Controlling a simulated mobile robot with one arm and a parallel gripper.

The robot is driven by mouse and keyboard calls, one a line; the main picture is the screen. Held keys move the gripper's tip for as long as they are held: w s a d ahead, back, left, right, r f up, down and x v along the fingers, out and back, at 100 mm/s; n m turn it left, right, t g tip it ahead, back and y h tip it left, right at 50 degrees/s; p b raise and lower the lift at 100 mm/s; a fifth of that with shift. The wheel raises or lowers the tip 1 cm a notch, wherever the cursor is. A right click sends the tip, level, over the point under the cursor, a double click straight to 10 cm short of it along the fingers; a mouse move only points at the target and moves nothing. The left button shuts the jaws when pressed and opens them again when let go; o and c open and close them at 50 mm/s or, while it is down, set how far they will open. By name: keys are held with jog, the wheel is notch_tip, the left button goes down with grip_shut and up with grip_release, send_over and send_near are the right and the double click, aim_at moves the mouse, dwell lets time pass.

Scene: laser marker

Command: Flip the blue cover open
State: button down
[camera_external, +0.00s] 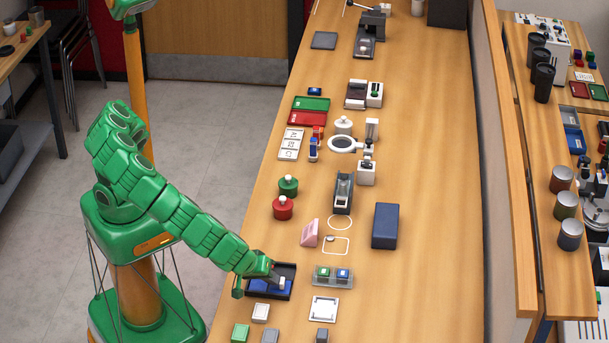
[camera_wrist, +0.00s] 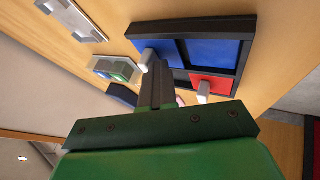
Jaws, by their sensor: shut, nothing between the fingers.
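The blue cover (camera_external: 261,287) is part of a black-framed box on the table in front of my arm. In the wrist view the blue cover (camera_wrist: 222,52) lies flat in the black frame, with a red panel (camera_wrist: 213,84) beside it. White tabs stick out at the box; one (camera_wrist: 147,58) is by the blue part and another (camera_wrist: 204,90) by the red. My gripper (camera_external: 273,275) is low over the box. In the wrist view my gripper (camera_wrist: 158,72) is shut and empty, with its tips near the blue side. Whether they touch it, I cannot tell.
A clear case (camera_external: 334,276) with a green and a blue piece stands right of the box. A pink wedge (camera_external: 310,232) and a dark blue box (camera_external: 385,226) are farther back. Small blocks, including a green one (camera_external: 240,332), lie in front. The table's right side is clear.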

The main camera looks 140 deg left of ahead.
jog(key=shift+s+d, duration=1.25)
jog(key=shift+d, duration=0.05)
jog(key=shift+s+d+r, duration=0.2)
jog(key=shift+d, duration=0.05)
jog(key=v, duration=0.9)
jog(key=shift+r, duration=0.2)
jog(key=shift+d, duration=0.15)
